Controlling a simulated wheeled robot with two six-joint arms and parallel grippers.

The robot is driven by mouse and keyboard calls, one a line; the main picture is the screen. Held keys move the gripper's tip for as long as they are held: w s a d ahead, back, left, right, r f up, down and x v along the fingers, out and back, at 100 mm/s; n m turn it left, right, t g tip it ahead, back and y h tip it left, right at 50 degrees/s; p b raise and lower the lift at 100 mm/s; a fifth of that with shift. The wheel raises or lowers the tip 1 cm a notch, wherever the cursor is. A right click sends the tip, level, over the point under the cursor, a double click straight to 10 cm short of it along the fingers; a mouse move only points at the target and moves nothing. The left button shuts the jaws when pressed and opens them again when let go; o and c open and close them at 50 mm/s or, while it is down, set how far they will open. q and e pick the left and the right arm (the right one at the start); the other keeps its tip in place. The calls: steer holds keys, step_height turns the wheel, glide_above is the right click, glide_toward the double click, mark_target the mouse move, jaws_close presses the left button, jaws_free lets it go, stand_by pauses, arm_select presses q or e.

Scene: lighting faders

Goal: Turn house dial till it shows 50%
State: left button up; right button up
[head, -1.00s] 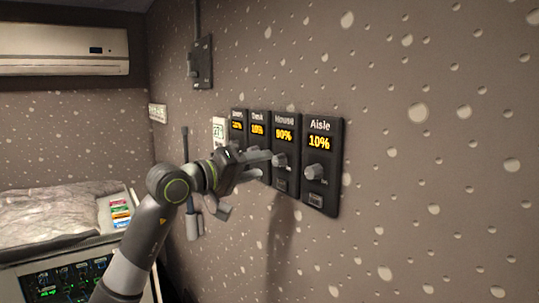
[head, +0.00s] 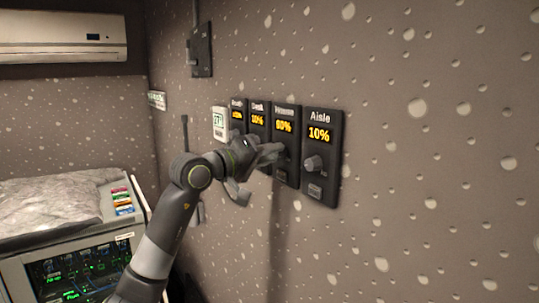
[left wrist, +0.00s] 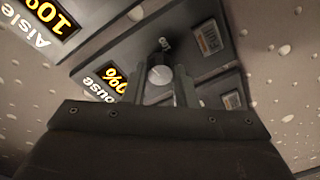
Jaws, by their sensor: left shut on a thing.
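The House panel (head: 293,176) is on the wall, with yellow digits on its display (head: 283,126) that look like 80%, though blurred. My left gripper (head: 274,152) reaches it from the left and hides its dial in the head view. In the left wrist view the grey House dial (left wrist: 160,74) sits between the two fingers of my left gripper (left wrist: 160,88), which is shut on it. There the House display (left wrist: 114,79) is partly covered, its first digit unclear. My right gripper is not in view.
The Aisle panel (head: 322,190), showing 10%, is just right of House, its knob (head: 313,163) close by. The Desk panel (head: 258,108) and another dimmer panel are to the left. A white wall device (head: 219,124) is beyond them. The wall right of Aisle is bare.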

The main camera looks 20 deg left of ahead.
arm_select(q)
steer(key=shift+c, duration=0.2)
steer(key=m+h+b, duration=0.1)
steer(key=m+b, duration=0.1)
steer(key=m, duration=0.8)
steer(key=m+g+h+b, duration=0.1)
steer(key=m+b, duration=0.1)
steer(key=m, duration=0.8)
steer(key=m+h+b, duration=0.1)
steer(key=m+b, duration=0.1)
steer(key=m, duration=0.9)
steer(key=shift+w+a+f+g, duration=0.15)
steer(key=shift+w+a+g, duration=0.1)
steer(key=shift+a+g, duration=0.05)
stand_by(1.0)
stand_by(0.3)
